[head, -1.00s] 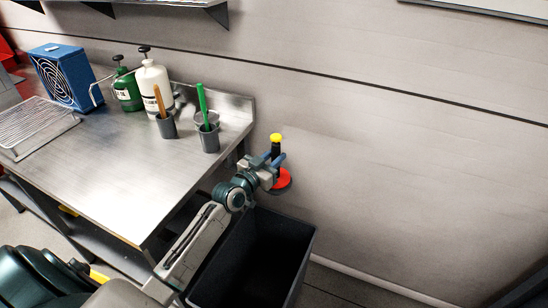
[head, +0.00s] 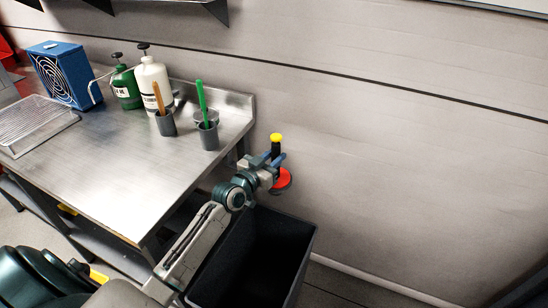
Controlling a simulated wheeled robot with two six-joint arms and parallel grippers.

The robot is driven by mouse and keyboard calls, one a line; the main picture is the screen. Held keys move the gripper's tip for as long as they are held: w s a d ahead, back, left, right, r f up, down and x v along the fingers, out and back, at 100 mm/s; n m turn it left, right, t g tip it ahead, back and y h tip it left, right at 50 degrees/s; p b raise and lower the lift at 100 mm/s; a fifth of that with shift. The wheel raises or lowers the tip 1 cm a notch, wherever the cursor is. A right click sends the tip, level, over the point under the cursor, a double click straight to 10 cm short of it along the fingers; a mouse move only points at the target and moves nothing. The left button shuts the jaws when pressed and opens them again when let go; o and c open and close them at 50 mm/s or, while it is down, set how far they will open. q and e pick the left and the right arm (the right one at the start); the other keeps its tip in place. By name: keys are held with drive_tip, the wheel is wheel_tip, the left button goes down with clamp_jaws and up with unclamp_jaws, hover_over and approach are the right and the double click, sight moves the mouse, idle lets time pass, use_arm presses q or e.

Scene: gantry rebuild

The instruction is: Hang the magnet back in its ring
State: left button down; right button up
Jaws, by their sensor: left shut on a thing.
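The magnet (head: 281,181) has a red round base and a black handle with a yellow top (head: 276,138). My left gripper (head: 274,161) is shut on its handle. The magnet is upright, beyond the bench's right end and near the wall, above the far side of the dark bin. Whether the magnet touches any ring or holder cannot be told; the gripper hides the middle of the handle. No ring shows clearly. My right gripper is not in view.
A dark open bin (head: 308,240) stands below the gripper. The steel bench (head: 110,160) at left holds a blue fan box (head: 62,75), pump bottles (head: 152,80), grey cups with brushes (head: 208,136) and a wire rack (head: 35,125). The wall at right is bare.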

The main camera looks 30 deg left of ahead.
use_arm(q)
drive_tip(key=shift+r, duration=0.1)
drive_tip(key=c, duration=1.1)
unclamp_jaws()
drive_tip(key=s+p, duration=0.1)
drive_tip(key=s, duration=0.2)
drive_tip(key=s+a+p, duration=0.1)
drive_tip(key=s, duration=0.3)
drive_tip(key=s+p, duration=0.1)
drive_tip(key=s, duration=0.2)
drive_tip(key=shift+s+a, duration=0.3)
drive_tip(key=shift+s, duration=0.1)
drive_tip(key=shift+f, duration=0.2)
